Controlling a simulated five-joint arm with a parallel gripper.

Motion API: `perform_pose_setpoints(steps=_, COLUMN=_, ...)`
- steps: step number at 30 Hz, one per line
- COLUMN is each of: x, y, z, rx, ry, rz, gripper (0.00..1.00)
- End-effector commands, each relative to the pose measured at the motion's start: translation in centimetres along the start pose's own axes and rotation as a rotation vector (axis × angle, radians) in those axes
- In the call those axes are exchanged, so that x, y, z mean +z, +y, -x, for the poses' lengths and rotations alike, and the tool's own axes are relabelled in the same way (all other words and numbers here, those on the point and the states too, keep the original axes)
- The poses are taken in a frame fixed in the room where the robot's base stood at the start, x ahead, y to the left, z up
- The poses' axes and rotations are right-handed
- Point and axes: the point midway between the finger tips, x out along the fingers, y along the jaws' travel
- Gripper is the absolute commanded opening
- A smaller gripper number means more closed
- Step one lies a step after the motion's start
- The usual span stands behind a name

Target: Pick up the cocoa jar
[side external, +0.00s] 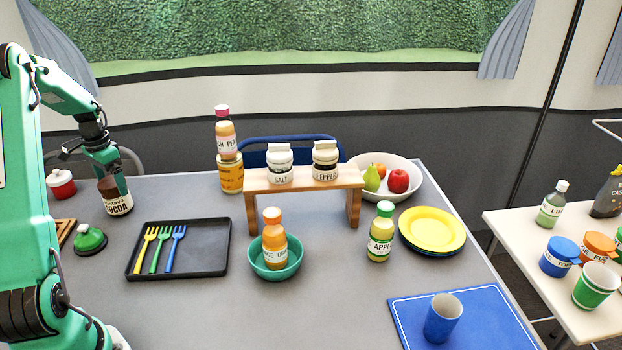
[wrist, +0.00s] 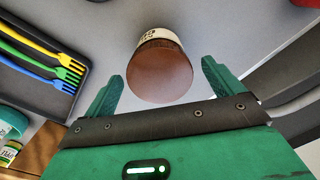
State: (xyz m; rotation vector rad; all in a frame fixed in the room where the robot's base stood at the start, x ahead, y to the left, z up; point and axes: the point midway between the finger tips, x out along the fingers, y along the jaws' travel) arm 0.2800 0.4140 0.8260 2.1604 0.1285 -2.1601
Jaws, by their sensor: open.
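The cocoa jar (side external: 117,203) stands upright on the grey table at the left, with a brown upper part and a white label reading COCOA. In the wrist view its round brown top (wrist: 160,72) lies ahead of and between the two green fingers. My gripper (side external: 108,172) is right above the jar in the side view, pointing down, and its fingers are spread apart. In the wrist view my gripper (wrist: 160,85) is open, with space between each finger and the jar. The far side of the jar is hidden.
A black tray (side external: 205,268) with forks lies right of the jar. A wooden riser (side external: 300,186) with jars stands farther right.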

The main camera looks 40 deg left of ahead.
Motion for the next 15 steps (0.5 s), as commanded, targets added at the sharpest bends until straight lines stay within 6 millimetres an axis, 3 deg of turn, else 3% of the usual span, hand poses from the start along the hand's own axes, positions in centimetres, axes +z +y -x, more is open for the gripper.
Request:
perform_pose_setpoints(steps=6, x=0.1, y=0.1, z=-2.3, rx=0.001, ry=-0.001, rz=0.000, gripper=0.92)
perform_pose_setpoints(steps=15, x=0.1, y=0.0, z=-2.7, rx=0.000, ry=0.000, rz=0.000, gripper=0.92)
